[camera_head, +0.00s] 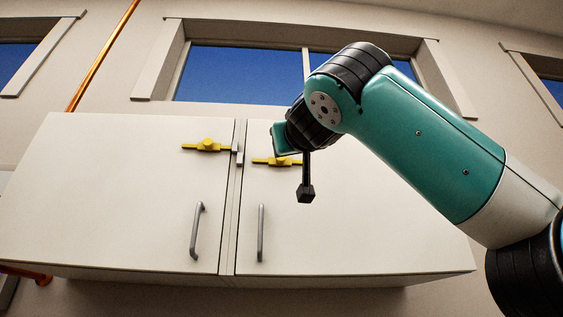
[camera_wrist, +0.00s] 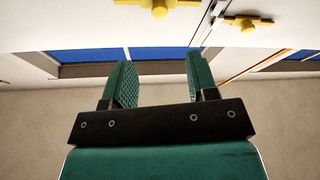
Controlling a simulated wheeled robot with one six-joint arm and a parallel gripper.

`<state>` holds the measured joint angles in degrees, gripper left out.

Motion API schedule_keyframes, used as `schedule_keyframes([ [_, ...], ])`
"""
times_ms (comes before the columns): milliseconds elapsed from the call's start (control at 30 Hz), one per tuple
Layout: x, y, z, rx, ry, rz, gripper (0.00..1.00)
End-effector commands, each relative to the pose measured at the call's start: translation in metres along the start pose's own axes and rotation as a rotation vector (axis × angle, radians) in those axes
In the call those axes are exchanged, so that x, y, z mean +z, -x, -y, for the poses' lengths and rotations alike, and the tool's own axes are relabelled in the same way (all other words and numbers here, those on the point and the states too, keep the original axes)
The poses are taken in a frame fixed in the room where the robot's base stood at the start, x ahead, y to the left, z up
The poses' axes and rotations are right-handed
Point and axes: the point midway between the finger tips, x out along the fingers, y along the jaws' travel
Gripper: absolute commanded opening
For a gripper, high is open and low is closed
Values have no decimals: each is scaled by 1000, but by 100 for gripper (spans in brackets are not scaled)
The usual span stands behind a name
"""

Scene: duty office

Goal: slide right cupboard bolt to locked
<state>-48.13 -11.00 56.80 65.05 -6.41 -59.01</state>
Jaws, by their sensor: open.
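The right cupboard bolt (camera_head: 277,161) is a yellow bar with a raised knob, lying level near the top inner corner of the right door. Its left end stops a little short of the small grey keeper (camera_head: 238,157) between the doors. My arm partly covers its right side. My gripper (camera_head: 279,138) is just above this bolt in the head view, its fingers hard to make out there. In the wrist view my gripper (camera_wrist: 160,76) is open and empty, its fingers apart. The right bolt (camera_wrist: 158,8) shows beyond them, cut by the top edge.
A similar yellow left bolt (camera_head: 205,146) is on the left door, its right end close to the keeper. Both doors are shut, with grey handles (camera_head: 197,231) and (camera_head: 261,233) below. A window (camera_head: 240,75) is above the cupboard (camera_head: 110,190); an orange pipe (camera_head: 103,55) runs left.

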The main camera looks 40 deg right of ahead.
Motion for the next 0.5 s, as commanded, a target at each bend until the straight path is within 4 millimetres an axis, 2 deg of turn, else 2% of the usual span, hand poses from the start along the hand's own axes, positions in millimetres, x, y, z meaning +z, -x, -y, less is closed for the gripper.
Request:
schedule_keyframes([
  [500, -1, -71, -2, 4, 7, 6, 53],
])
